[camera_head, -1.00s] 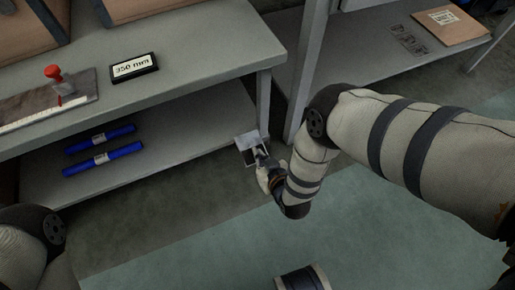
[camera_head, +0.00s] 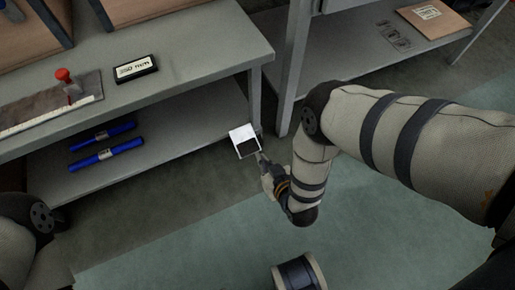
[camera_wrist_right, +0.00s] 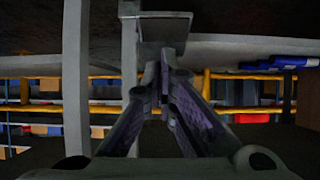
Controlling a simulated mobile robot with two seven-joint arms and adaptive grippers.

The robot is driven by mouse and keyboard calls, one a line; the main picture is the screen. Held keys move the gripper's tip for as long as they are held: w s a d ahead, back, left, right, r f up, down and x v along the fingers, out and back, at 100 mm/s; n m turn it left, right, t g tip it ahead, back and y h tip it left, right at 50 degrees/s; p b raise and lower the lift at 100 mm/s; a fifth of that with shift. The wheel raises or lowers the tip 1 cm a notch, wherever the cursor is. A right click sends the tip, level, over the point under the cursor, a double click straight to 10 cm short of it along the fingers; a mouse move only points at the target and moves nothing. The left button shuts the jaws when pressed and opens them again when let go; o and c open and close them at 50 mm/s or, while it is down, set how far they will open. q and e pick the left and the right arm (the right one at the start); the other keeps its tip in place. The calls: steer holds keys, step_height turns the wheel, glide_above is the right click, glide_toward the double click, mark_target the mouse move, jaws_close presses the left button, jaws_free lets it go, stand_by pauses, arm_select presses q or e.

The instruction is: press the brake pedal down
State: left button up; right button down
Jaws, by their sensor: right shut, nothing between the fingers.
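A small plate (camera_head: 244,140), white with a black patch, shows low beside the grey workbench's right front leg in the head view; I take it to be the brake pedal. In the right wrist view a grey plate (camera_wrist_right: 165,28) stands just beyond my fingertips. My right gripper (camera_head: 261,157) is at the lower right edge of the white plate, fingers pointing at it. It is shut and empty, its fingertips (camera_wrist_right: 158,65) together. I cannot tell whether they touch the plate. My left gripper is not in view.
The grey workbench (camera_head: 190,58) holds a black-framed label block (camera_head: 136,68) and a red-knobbed tool (camera_head: 65,78). Two blue tubes (camera_head: 106,154) lie on its lower shelf. A second grey bench (camera_head: 345,45) stands to the right. A cylindrical object (camera_head: 300,272) is at the bottom edge.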

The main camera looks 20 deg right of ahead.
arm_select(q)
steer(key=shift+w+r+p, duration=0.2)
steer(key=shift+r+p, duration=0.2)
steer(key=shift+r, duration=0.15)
arm_select(e)
steer(key=v, duration=0.4)
steer(key=shift+s+f, duration=0.2)
steer(key=shift+f, duration=0.15)
